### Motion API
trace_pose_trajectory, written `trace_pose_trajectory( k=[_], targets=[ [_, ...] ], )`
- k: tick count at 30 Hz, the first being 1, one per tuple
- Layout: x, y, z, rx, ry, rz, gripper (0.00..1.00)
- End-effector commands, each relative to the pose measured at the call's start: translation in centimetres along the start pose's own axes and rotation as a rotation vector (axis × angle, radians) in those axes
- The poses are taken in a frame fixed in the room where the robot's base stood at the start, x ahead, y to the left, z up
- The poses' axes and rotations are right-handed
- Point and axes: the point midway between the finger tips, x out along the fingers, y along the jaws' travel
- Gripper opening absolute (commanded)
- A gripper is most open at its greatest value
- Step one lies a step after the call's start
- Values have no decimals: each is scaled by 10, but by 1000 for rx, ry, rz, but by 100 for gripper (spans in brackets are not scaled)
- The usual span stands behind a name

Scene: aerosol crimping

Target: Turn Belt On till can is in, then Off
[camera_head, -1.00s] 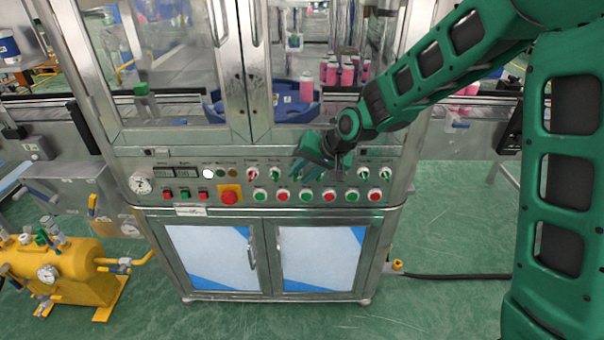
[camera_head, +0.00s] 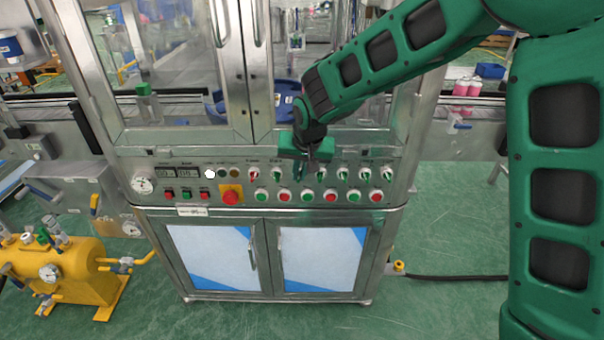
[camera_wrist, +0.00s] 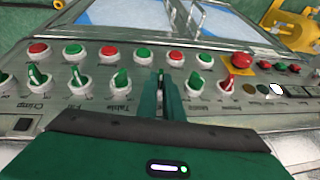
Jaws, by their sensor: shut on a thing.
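The control panel (camera_head: 160,208) of the steel machine has a row of selector knobs with green and red buttons below. My gripper (camera_head: 303,172) is at the upper knob row, third from the left. In the wrist view, its narrow green fingers (camera_wrist: 160,98) are shut on a selector knob (camera_wrist: 161,76), mostly hidden between them. The label of that knob is covered. The neighbouring knob marked Table (camera_wrist: 121,80) is free, as is the knob (camera_wrist: 195,82) on the other side.
A red emergency stop (camera_head: 230,195) on a yellow plate sits left of the knobs. A white lamp (camera_head: 210,173) looks lit. Glass doors (camera_head: 180,60) above the panel are closed. A yellow tank (camera_head: 65,275) stands at the lower left.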

Motion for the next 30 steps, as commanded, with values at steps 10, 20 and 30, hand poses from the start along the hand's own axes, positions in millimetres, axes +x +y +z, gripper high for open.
trace_pose_trajectory(
  k=[10,20,30],
  targets=[
    [2,-12,2,-127,-1,297,0],
    [5,-17,3,-215,0,511,0],
    [6,-18,3,-255,0,610,0]
  ],
)
